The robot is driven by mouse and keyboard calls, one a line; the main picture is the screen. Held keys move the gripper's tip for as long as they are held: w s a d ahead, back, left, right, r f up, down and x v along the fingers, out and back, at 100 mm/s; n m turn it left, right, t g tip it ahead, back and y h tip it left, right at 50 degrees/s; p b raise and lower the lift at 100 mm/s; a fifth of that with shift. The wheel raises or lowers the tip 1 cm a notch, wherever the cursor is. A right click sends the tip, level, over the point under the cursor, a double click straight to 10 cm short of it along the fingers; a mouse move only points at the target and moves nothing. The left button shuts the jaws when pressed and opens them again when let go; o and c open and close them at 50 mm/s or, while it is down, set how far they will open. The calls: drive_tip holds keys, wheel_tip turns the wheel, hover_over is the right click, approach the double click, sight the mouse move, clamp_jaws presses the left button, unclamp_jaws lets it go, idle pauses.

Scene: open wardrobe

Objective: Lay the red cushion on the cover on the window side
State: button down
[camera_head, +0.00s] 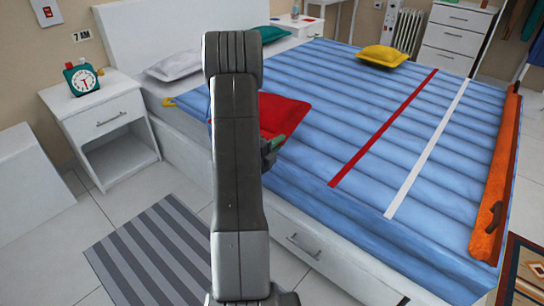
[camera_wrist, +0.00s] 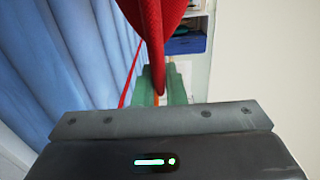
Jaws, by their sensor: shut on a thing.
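The red cushion (camera_head: 285,114) shows beside my arm in the head view, over the near part of the bed. Its left part is hidden behind the arm. My gripper (camera_head: 272,150) is mostly hidden there, with a bit of green finger showing at the cushion's lower edge. In the wrist view the green fingers of my gripper (camera_wrist: 160,88) are shut on an edge of the red cushion (camera_wrist: 155,30), which hangs upright in the picture. The blue quilted cover (camera_head: 380,125) lies over the bed, with a red and a white stripe across it. I cannot tell which side is the window's.
A yellow cushion (camera_head: 382,56) lies on the cover's far side. A grey pillow (camera_head: 175,65) and a green pillow (camera_head: 268,34) lie by the headboard. An orange roll (camera_head: 496,180) lies along the right edge. A nightstand (camera_head: 100,120) with a clock (camera_head: 83,78) stands left.

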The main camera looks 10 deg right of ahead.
wheel_tip(320, 180, down, 7)
drive_tip(key=b, duration=0.1)
drive_tip(key=shift+b, duration=0.4)
drive_tip(key=shift+f, duration=0.1)
drive_tip(key=shift+f, duration=0.2)
drive_tip(key=c, duration=1.5)
unclamp_jaws()
